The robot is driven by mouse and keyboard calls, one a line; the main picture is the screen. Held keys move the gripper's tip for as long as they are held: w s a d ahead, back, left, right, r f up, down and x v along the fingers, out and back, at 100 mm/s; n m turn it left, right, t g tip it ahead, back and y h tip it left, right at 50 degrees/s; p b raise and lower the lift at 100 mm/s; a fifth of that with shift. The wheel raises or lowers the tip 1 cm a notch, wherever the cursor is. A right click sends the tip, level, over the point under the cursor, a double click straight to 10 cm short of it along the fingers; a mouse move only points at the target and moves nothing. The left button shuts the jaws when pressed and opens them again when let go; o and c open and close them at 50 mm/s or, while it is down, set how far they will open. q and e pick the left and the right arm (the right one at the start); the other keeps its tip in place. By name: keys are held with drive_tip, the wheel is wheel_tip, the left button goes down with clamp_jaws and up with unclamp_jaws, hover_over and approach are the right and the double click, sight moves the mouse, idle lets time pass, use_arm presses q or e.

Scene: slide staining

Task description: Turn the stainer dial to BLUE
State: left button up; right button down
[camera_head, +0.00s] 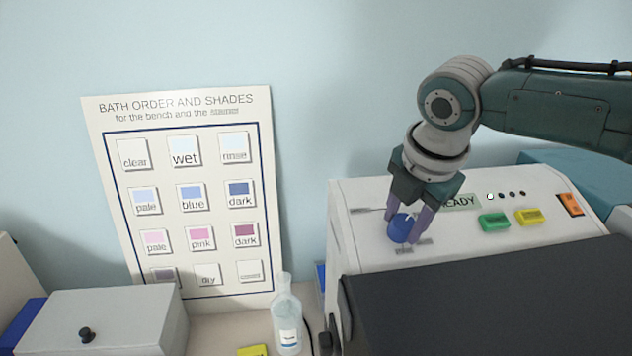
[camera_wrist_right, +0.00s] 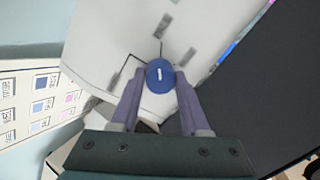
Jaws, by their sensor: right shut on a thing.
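The stainer (camera_head: 350,240) is a white machine with a sloped panel at the right of the head view. Its dial is a round blue knob (camera_head: 401,228) on the left part of that panel. My right gripper (camera_head: 407,236) is shut on the knob, one finger on each side. In the right wrist view the blue dial (camera_wrist_right: 160,76) has a short white mark on its face and sits between the two purple fingertips (camera_wrist_right: 158,90). Grey labels lie around it, too blurred to read. My left gripper is not in view.
Green (camera_head: 494,222) and yellow (camera_head: 529,217) buttons and an orange switch (camera_head: 570,204) sit right of the dial. A dark lid (camera_head: 480,300) lies in front. A chart (camera_head: 190,200), a clear bottle (camera_head: 287,318) and a white box (camera_head: 100,320) stand to the left.

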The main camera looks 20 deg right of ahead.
drive_tip(key=m+p, duration=0.1)
drive_tip(key=m, duration=0.2)
drive_tip(key=shift+r+m, duration=0.1)
drive_tip(key=shift+m, duration=0.3)
drive_tip(key=m+p, duration=0.1)
drive_tip(key=m, duration=0.2)
drive_tip(key=m+p, duration=0.1)
drive_tip(key=m, duration=0.3)
drive_tip(key=shift+m+y, duration=0.3)
drive_tip(key=shift+d+m+p, duration=0.1)
drive_tip(key=shift+m+p, duration=0.4)
drive_tip(key=shift+m, duration=0.5)
drive_tip(key=shift+c, duration=1.9)
unclamp_jaws()
